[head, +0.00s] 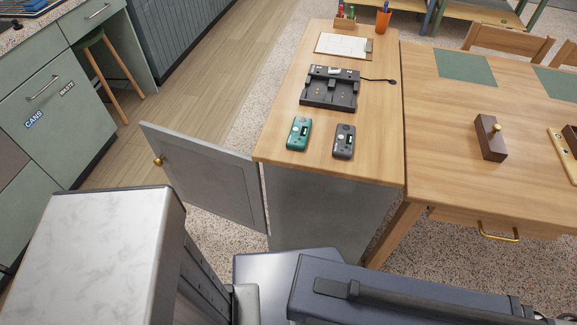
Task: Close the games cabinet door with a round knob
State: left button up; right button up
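The games cabinet (325,205) is grey with a light wood top (285,100). Its grey panelled door (205,182) stands wide open, swung out to the left from the cabinet's near left edge. A round brass knob (158,161) sits near the door's free edge, at the upper left, on the face turned toward me. The inside of the cabinet is hidden from this side. Neither of my grippers is in view, and nothing touches the door or the knob.
On the cabinet top are a teal handset (299,133), a dark handset (344,141), a black dock (330,88) and a clipboard (343,45). A wooden table (450,150) adjoins on the right. Green cabinets (65,125) and a stool (97,50) stand left, with floor between.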

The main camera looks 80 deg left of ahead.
aim_at(225, 182)
jog(key=u, duration=3.65)
jog(key=i+l+u, duration=0.4)
jog(key=l, duration=0.15)
jog(key=k+j, duration=0.05)
